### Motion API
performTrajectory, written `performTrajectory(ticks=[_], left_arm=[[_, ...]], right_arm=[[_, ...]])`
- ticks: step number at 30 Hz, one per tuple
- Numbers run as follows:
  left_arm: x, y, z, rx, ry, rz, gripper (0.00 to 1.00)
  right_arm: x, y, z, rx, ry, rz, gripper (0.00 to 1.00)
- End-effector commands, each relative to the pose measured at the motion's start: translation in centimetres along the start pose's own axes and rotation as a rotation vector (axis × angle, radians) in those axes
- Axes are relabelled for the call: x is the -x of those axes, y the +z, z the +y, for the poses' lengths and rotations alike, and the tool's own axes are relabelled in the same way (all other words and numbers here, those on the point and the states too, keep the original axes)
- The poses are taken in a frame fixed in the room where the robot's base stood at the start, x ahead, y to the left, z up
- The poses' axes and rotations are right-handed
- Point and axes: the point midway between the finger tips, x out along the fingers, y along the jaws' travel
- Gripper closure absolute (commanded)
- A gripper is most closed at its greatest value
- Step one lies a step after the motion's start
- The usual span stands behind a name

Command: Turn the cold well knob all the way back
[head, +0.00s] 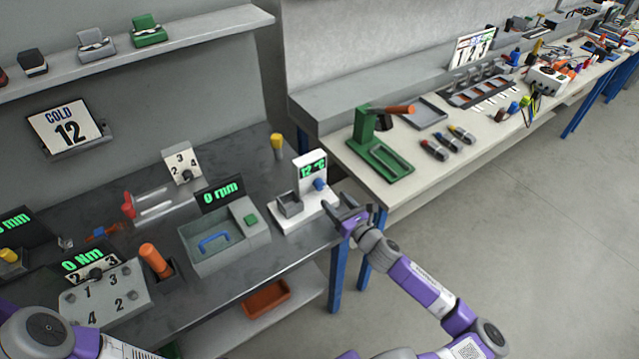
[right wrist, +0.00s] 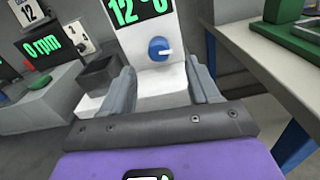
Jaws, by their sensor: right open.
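The cold well (head: 309,183) is a white unit with a dark square cup at its left and a green display that seems to read 12 °C. Its blue knob (head: 319,184) sits on the upright face below the display. In the right wrist view the round blue knob (right wrist: 159,48) has a pale pointer mark toward its right side. My right gripper (head: 345,214) is in front of the cold well, fingers toward it. In the right wrist view its open fingers (right wrist: 161,86) stand either side of the knob's line, apart from it. My left gripper is out of view.
A wall card (head: 64,127) reads COLD 12. A grey basin with a blue handle (head: 214,241) stands left of the cold well. A yellow-topped post (head: 277,145) is behind it. A green press (head: 380,145) stands on the pale bench at right.

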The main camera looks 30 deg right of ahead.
Motion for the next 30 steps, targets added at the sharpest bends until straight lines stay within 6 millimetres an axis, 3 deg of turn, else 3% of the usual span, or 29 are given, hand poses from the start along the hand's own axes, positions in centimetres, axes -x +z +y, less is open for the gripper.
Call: performTrajectory(ticks=[12, 24, 30], left_arm=[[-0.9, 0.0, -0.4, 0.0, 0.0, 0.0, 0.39], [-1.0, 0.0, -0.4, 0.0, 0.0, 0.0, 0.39], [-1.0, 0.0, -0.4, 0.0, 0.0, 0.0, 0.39]], right_arm=[[-5.8, -0.1, 0.2, 0.002, 0.004, 0.0, 0.39], [-6.6, 0.0, 0.1, 0.002, 0.003, 0.0, 0.39], [-6.6, 0.0, 0.1, 0.002, 0.003, 0.001, 0.68]])
